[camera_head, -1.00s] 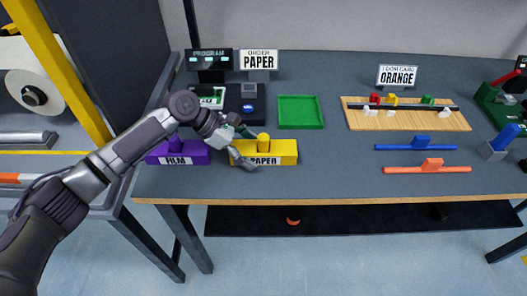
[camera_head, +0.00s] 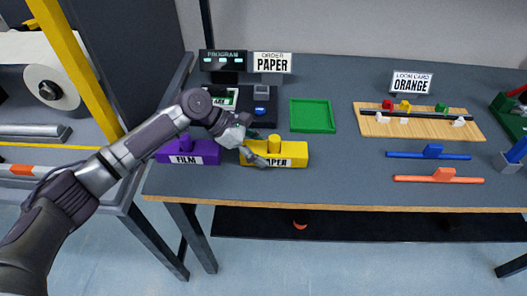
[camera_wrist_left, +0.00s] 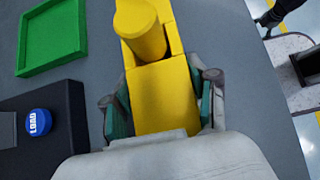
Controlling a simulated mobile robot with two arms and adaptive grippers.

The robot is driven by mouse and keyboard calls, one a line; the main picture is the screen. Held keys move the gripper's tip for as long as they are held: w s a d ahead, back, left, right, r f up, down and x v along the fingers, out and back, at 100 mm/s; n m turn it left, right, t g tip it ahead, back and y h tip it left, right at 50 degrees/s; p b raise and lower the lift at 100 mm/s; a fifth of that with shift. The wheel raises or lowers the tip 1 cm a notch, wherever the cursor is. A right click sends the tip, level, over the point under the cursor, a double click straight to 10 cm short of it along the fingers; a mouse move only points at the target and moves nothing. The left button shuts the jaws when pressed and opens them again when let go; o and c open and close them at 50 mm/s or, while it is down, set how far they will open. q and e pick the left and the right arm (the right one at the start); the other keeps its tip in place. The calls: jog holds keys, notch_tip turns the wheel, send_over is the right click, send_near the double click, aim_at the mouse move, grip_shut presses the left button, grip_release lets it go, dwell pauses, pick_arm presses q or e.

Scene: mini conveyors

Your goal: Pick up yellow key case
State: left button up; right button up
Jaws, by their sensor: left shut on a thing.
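The yellow key case (camera_head: 290,153), labelled PAPER and with a round yellow knob on top, sits on the grey table near its front edge. My left gripper (camera_head: 256,150) is at its left end and hides part of the label. In the left wrist view the gripper's two fingers (camera_wrist_left: 163,110) are closed against both sides of the yellow case (camera_wrist_left: 163,92), below its knob. The case appears to rest on the table still.
A purple FILM case (camera_head: 187,152) stands just left of the yellow one. A green tray (camera_head: 312,115) lies behind it, beside a dark box with a blue LOAD button (camera_wrist_left: 38,122). Blue (camera_head: 428,155) and orange (camera_head: 438,178) bars lie to the right, with clear table between.

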pick_arm(q)
notch_tip(320, 180, up, 4)
jog(key=shift+r, duration=0.1)
jog(key=s+d+r, duration=0.5)
jog(key=d+r, duration=0.1)
jog(key=d, duration=0.4)
jog(key=shift+s+d+r+p, duration=0.15)
jog(key=shift+d+r+p, duration=0.1)
jog(key=shift+p, duration=0.15)
jog(key=shift+a, duration=0.1)
jog(key=p, duration=0.3)
send_near(287, 155)
jog(key=shift+x, duration=2.8)
jog(key=shift+w+a+f, duration=0.3)
jog(key=shift+a+f, duration=0.3)
jog(key=shift+w+a+f, duration=0.35)
jog(key=shift+a+f, duration=0.2)
jog(key=shift+a, duration=0.05)
jog(key=shift+w+a+f, duration=0.3)
jog(key=shift+a+f, duration=0.3)
jog(key=shift+f, duration=0.55)
jog(key=shift+s+f, duration=0.1)
jog(key=shift+f, duration=0.15)
